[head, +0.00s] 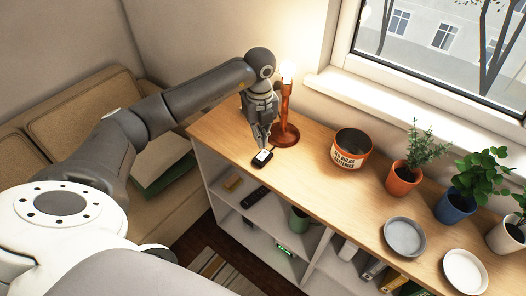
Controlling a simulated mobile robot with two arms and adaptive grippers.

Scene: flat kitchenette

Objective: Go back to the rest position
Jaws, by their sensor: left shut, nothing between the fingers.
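My left arm reaches in from the left over the sofa to the far left end of the wooden counter. My left gripper (264,145) points down and is shut, just above a small black device with a white face (262,158) on the counter. I cannot tell whether the fingertips touch the device. An orange lamp (286,112) with a lit bulb stands right behind the gripper, very near it. My right gripper is not in view.
The counter (318,180) carries an orange-and-black tin (351,149), potted plants (404,176), a grey bowl (405,237) and a white plate (466,271). Open shelves below hold small items. A window (440,50) is behind. A tan sofa (85,105) is at left.

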